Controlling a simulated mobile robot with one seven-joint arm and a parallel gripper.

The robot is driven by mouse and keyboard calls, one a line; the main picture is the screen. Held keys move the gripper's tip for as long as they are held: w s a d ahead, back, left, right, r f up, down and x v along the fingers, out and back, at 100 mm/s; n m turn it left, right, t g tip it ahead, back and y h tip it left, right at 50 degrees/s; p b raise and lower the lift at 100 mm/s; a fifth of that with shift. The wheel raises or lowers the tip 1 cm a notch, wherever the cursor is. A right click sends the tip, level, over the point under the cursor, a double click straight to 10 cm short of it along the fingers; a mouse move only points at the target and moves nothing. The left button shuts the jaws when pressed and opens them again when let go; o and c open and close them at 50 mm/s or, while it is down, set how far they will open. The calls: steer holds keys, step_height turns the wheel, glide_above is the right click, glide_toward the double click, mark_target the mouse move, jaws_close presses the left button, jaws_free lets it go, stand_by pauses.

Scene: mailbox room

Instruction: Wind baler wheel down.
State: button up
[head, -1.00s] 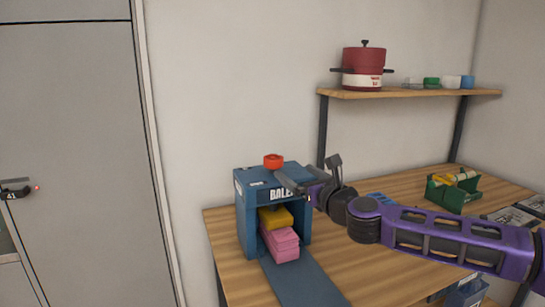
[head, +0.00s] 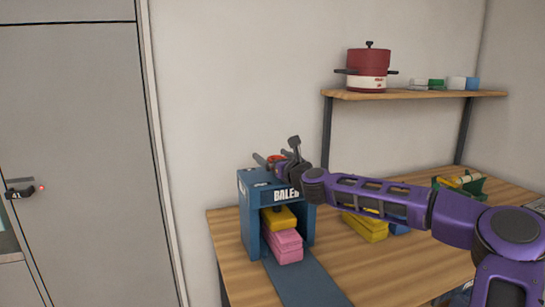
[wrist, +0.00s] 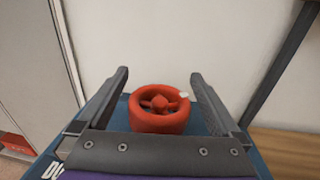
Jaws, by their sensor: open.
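The blue baler (head: 252,217) stands on the wooden table, with its name on the front beam. Its red wheel (wrist: 160,108) sits on top and shows whole in the wrist view, with spokes, a hub and a small pale mark on its rim. My gripper (wrist: 159,88) is open, with one finger on each side of the wheel and a gap on both sides. In the head view my gripper (head: 267,160) is over the baler's top and partly hides the wheel (head: 274,158). A yellow block (head: 278,217) lies on a pink stack (head: 284,246) inside the baler.
A blue strip (head: 305,280) runs forward from the baler. Yellow blocks (head: 366,228) lie to its right, near a green holder (head: 462,187). A shelf (head: 420,95) with a red pot (head: 368,70) is above right. A grey door (head: 75,150) is at left.

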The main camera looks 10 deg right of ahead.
steer(key=c, duration=1.3)
steer(key=shift+c, duration=0.2)
